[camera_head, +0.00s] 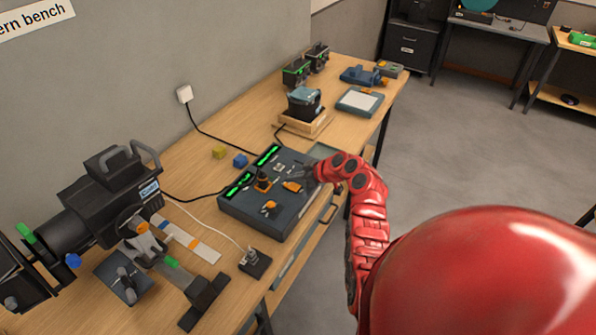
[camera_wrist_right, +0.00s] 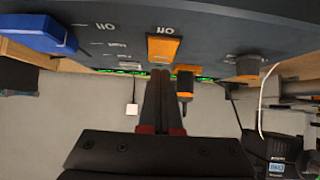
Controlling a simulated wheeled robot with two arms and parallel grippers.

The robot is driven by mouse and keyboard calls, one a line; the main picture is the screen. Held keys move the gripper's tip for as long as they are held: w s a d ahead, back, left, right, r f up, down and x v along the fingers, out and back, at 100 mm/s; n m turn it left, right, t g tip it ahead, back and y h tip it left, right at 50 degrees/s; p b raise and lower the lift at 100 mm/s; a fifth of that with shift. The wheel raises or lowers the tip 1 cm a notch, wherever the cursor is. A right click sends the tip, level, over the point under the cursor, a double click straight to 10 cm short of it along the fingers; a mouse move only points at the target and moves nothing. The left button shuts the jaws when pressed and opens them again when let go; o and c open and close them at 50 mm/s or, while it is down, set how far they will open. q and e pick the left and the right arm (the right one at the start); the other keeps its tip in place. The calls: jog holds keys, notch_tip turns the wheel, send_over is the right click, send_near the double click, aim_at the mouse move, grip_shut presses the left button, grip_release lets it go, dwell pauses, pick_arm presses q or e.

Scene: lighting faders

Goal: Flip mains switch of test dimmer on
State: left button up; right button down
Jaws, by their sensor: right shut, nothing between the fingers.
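The dimmer (camera_head: 262,217) is a dark box on the wooden bench, with two lit green strips along its back and several orange and black controls on top. An orange rocker switch (camera_head: 291,186) sits on its right part. The right wrist view shows an orange rocker (camera_wrist_right: 163,50) close up on the dark panel, beside an upside-down "Off" label. My right gripper (camera_head: 309,172) is over the dimmer's right end. In the wrist view its fingertips (camera_wrist_right: 160,73) are together and empty, just below the rocker; I cannot tell if they touch it. My left gripper is not in view.
A large black stage light (camera_head: 100,200) lies at the left of the bench. A wooden tray (camera_head: 306,124) with a dark device stands behind the dimmer. Cables run across the bench.

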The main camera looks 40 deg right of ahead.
jog(key=shift+f, duration=0.5)
jog(key=b, duration=0.1)
jog(key=f+b, duration=0.1)
jog(key=shift+w+a+f+g+b, duration=0.15)
jog(key=shift+w+g+b, duration=0.1)
jog(key=shift+g+b, duration=0.15)
jog(key=shift+s+r+p, duration=0.1)
jog(key=shift+r+p, duration=0.25)
jog(key=shift+p, duration=0.15)
jog(key=shift+f, duration=0.1)
jog(key=shift+s, duration=0.1)
